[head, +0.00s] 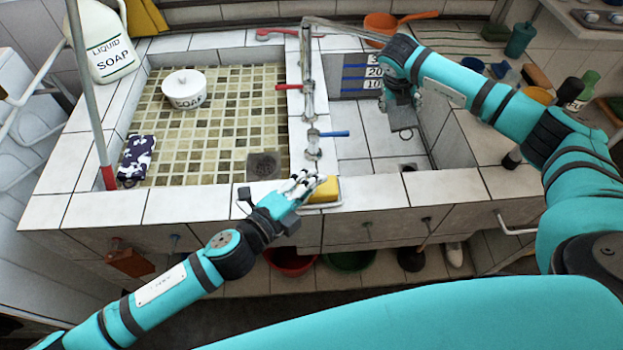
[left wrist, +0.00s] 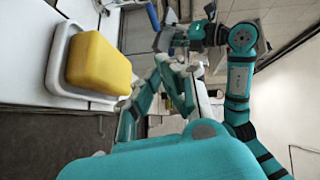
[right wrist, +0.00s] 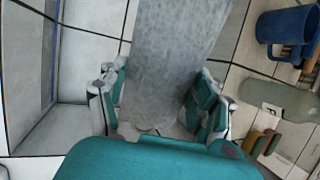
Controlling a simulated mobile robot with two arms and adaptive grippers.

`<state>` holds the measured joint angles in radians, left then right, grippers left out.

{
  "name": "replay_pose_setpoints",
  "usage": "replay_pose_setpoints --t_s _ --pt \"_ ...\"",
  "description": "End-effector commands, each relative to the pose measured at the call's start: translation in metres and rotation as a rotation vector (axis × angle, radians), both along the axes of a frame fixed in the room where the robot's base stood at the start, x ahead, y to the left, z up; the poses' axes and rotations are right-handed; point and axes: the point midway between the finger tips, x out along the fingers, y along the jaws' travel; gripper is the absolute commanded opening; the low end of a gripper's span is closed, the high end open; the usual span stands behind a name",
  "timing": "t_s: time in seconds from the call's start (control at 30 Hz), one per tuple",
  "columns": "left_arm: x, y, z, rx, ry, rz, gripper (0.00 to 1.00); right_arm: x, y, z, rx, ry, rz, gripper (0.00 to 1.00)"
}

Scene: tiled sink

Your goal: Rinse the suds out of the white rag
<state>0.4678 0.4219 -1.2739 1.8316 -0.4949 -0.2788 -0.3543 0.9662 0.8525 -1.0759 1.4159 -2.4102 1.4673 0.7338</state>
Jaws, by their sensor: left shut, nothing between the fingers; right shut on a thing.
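The rag looks grey here and hangs from my right gripper (head: 398,92), over the right basin (head: 365,145). In the right wrist view the rag (right wrist: 172,55) is a flat grey piece between the fingers of my right gripper (right wrist: 160,110), which is shut on it. No suds can be made out on it. My left gripper (head: 308,183) is shut and empty at the sink's front edge, beside the yellow sponge (head: 328,189). The tap (head: 307,75) stands on the divider, its spout turned over the right basin. No running water is visible.
A red lever (head: 288,87) and a blue lever (head: 335,133) are on the tap. The left tiled basin (head: 220,120) holds a white soap pot (head: 184,92); a patterned cloth (head: 137,157) lies over its edge. A blue mug (right wrist: 283,27) and bottle (right wrist: 275,98) stand right.

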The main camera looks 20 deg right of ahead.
Motion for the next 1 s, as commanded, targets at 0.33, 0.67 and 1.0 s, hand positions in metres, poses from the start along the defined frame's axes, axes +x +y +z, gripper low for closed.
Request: replay_pose_setpoints --t_s 0.33,0.67,1.0 --pt "0.0 0.0 0.001 -0.001 -0.001 0.0 0.0 -0.001 0.001 0.0 0.0 0.0 0.0 0.34" --pt "0.0 0.0 0.009 -0.001 -0.001 0.0 0.0 -0.013 0.022 0.001 0.0 0.001 0.002 0.34" --pt "0.0 0.0 0.014 -0.001 -0.001 0.0 0.0 -0.027 0.046 0.001 0.0 0.0 0.003 0.34"
